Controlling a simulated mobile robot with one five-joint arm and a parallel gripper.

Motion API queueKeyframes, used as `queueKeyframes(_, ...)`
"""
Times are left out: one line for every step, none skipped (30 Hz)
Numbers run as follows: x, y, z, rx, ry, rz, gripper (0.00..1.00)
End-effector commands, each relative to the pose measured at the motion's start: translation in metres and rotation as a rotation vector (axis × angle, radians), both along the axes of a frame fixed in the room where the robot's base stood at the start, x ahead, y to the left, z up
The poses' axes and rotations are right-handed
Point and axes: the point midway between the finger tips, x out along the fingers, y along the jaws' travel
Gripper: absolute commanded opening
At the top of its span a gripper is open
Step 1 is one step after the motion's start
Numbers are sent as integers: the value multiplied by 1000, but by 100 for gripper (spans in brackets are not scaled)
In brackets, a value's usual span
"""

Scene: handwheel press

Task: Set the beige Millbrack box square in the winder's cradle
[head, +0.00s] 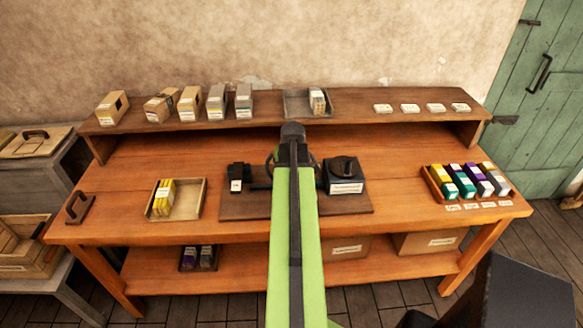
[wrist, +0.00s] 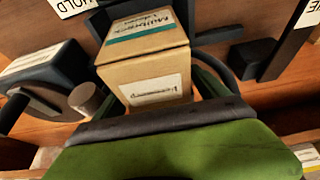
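The beige Millbrack box (wrist: 148,72) shows in the wrist view, with a teal-edged label on one face and a white label on the face nearer me. My gripper (wrist: 158,88) has its green fingers along both sides of the box and appears shut on it. The winder's dark parts (wrist: 220,36) lie just beyond and on both sides of the box. In the head view the winder's baseboard (head: 245,208) is at the middle of the bench. My arm hides the box and the cradle there. I cannot tell whether the box touches the cradle.
A dark knobbed block (head: 345,177) stands right of my arm and a smaller dark block (head: 238,177) left. A wooden tray (head: 190,212) of yellow boxes is further left, a rack (head: 433,188) of coloured boxes at right. Several boxes (head: 190,103) line the back shelf (head: 270,119).

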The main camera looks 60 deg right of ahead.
Motion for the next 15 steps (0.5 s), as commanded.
queueKeyframes(0,0,0,0,0,0,83)
queueKeyframes(0,0,0,0,0,0,83)
queueKeyframes(0,0,0,0,0,0,83)
queueKeyframes(0,0,0,0,0,0,83)
queueKeyframes(0,0,0,0,0,0,83)
queueKeyframes(0,0,0,1,1,0,83)
queueKeyframes(0,0,0,1,1,0,83)
queueKeyframes(0,1,1,1,1,0,83)
queueKeyframes(0,1,3,1,1,0,83)
queueKeyframes(-1,1,5,1,1,0,83)
queueKeyframes(-1,2,7,0,0,0,83)
queueKeyframes(-2,3,11,0,0,0,83)
queueKeyframes(-3,4,15,0,0,0,83)
queueKeyframes(-4,6,19,0,0,0,83)
queueKeyframes(-5,8,26,0,0,0,83)
